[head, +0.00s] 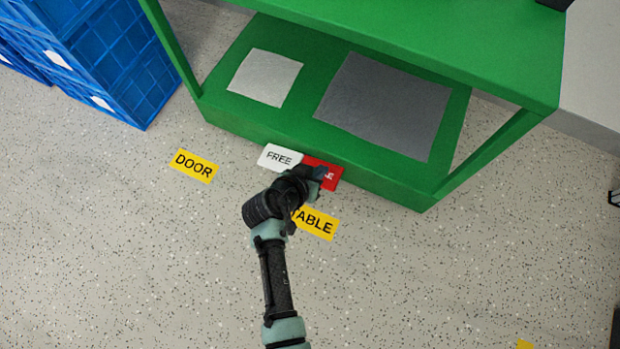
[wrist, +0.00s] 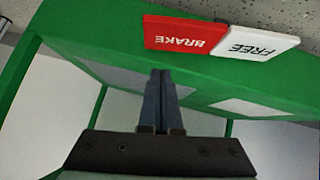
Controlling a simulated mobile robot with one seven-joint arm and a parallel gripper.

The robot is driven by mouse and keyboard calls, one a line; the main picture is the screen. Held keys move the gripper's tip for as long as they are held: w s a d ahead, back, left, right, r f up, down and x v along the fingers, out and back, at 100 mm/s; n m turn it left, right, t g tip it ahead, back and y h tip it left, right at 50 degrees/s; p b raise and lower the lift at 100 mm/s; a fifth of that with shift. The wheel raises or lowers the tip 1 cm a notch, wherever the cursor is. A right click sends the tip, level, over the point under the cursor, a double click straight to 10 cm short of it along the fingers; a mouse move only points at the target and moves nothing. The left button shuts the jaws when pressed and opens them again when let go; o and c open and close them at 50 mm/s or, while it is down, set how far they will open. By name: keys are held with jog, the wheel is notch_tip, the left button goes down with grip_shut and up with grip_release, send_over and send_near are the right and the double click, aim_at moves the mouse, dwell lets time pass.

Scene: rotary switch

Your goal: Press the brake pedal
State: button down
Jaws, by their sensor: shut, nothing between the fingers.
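The brake pedal (head: 330,174) is a red plate on the lower front edge of the green table frame, partly covered by my gripper in the head view. In the wrist view the brake pedal (wrist: 186,34) shows its whole face, with the word BRAKE upside down. A white FREE pedal (head: 281,157) sits right beside it, and it also shows in the wrist view (wrist: 255,43). My gripper (head: 322,175) is shut and empty, over the red pedal in the head view. In the wrist view the closed fingertips (wrist: 160,73) appear just below the red pedal; I cannot tell whether they touch.
The green table (head: 420,48) has an upper shelf and posts above the pedals. Its lower shelf holds a white panel (head: 265,77) and a grey panel (head: 383,105). Blue crates (head: 113,57) stand at left. Yellow DOOR (head: 194,165) and TABLE (head: 317,223) labels lie on the open speckled floor.

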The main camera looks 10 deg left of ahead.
aim_at(329, 185)
jog(key=f+b, duration=0.2)
jog(key=f, duration=0.1)
jog(key=d+f+b, duration=0.1)
jog(key=f, duration=0.1)
jog(key=shift+w+d, duration=0.1)
jog(key=shift+w, duration=0.25)
jog(key=shift+d, duration=0.1)
jog(key=shift+s+d+f+m+t+y+p, duration=0.2)
jog(key=shift+d+f+m+y, duration=0.1)
jog(key=shift+f+y, duration=0.15)
jog(key=shift+s+d+f+m+t+y+p, duration=0.15)
jog(key=shift+d+f+m+y, duration=0.1)
jog(key=shift+f+y, duration=0.15)
jog(key=shift+d+f+m+y, duration=0.1)
jog(key=shift+f+m+y, duration=0.15)
jog(key=shift+f+y, duration=0.25)
jog(key=shift+d+f, duration=0.1)
jog(key=shift+f, duration=0.45)
